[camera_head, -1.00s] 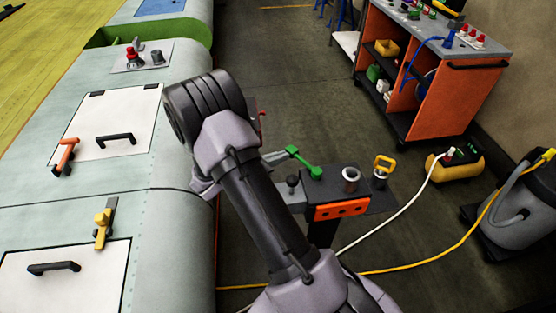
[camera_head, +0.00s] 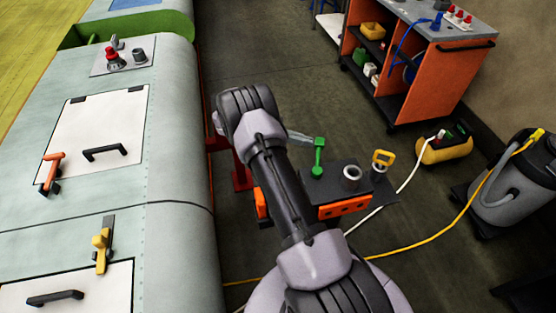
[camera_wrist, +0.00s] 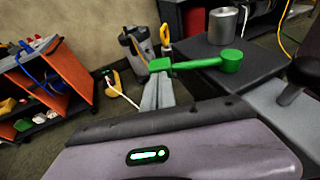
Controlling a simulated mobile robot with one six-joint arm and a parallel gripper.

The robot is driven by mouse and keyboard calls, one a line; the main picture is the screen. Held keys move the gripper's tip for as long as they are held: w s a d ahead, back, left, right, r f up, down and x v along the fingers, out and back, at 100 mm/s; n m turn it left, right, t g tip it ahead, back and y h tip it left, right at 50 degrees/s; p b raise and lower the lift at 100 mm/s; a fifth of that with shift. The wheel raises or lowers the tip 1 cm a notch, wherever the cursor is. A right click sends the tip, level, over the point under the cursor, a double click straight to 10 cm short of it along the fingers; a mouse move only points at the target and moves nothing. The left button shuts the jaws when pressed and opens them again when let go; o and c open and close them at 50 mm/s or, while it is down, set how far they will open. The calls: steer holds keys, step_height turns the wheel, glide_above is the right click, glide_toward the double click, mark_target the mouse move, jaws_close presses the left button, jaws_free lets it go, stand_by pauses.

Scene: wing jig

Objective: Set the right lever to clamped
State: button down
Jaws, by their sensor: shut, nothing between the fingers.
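A green lever (camera_head: 318,158) stands on the dark bench plate, right of my arm. In the head view its handle points away from its round pivot, toward the top of the picture. The wrist view also shows the green lever (camera_wrist: 195,64), with the pivot at right and the handle end at left. My gripper (camera_wrist: 160,84) is shut and empty, its grey fingers at the handle end; I cannot tell if they touch it. In the head view the gripper (camera_head: 302,138) shows partly behind my arm, left of the handle end. No clamped marking can be read.
A metal cup (camera_head: 351,177) and a yellow-handled part (camera_head: 383,160) stand right of the lever. The grey panelled body (camera_head: 175,140) at left carries an orange lever (camera_head: 51,172) and a yellow lever (camera_head: 101,248). A hose crosses the floor at right.

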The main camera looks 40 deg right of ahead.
steer(key=shift+s+d+p, duration=0.25)
steer(key=shift+s+d, duration=0.15)
steer(key=shift+d, duration=0.3)
steer(key=shift+s+d+p, duration=0.25)
steer(key=shift+s+d, duration=0.1)
steer(key=shift+d, duration=0.35)
steer(key=shift+d, duration=0.1)
steer(key=shift+r, duration=0.1)
